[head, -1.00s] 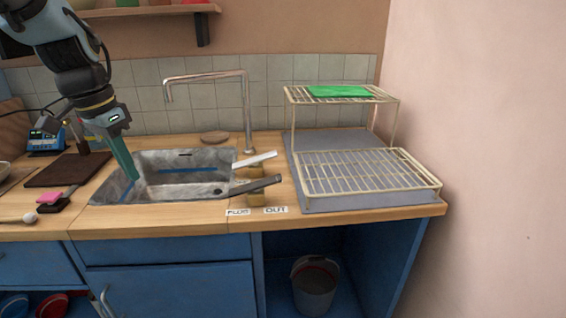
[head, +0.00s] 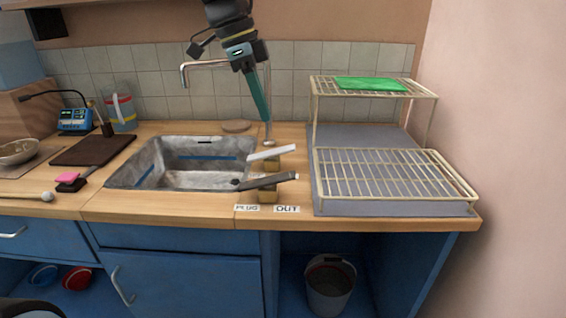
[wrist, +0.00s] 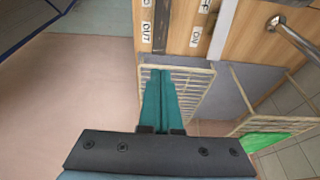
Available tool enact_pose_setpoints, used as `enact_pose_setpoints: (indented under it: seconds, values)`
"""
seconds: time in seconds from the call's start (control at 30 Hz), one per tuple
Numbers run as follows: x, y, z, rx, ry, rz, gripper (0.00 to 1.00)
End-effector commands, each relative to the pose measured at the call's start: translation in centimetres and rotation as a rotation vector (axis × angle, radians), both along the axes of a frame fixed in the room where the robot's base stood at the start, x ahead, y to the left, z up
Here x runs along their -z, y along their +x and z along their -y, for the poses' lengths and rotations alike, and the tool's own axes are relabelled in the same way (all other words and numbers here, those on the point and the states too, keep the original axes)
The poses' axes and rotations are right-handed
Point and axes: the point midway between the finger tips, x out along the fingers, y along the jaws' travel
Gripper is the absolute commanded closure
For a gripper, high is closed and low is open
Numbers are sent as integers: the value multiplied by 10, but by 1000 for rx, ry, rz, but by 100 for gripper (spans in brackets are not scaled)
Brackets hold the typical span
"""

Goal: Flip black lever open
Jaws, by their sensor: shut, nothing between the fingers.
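The black lever (head: 265,182) sits on a wooden block at the right edge of the sink, nearly flat, its long arm lying left to right with a dark knob at the left end. It also shows in the wrist view (wrist: 160,25). A white lever (head: 272,152) on a similar block lies just behind it and also shows in the wrist view (wrist: 222,35). In the wrist view the closed fingers (wrist: 163,80) appear apart from the black lever.
The PLUG label (head: 247,208) and OUT label (head: 287,209) lie in front of the black lever. The sink (head: 185,164) is left, the tap (head: 268,142) behind, and a wire dish rack (head: 395,180) right. A bucket (head: 330,285) stands under the counter.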

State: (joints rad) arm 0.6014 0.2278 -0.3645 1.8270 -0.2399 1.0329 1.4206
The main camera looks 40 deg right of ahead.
Motion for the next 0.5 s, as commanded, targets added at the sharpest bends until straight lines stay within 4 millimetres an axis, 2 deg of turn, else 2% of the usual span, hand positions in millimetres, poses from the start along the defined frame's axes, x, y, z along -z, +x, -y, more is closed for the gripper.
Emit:
enact_pose_setpoints:
  seconds: [0.17, 0.5]
  values:
    - [26, -6, 5, 1, 5, -4, 100]
    - [92, -19, 21, 1, 5, -5, 100]
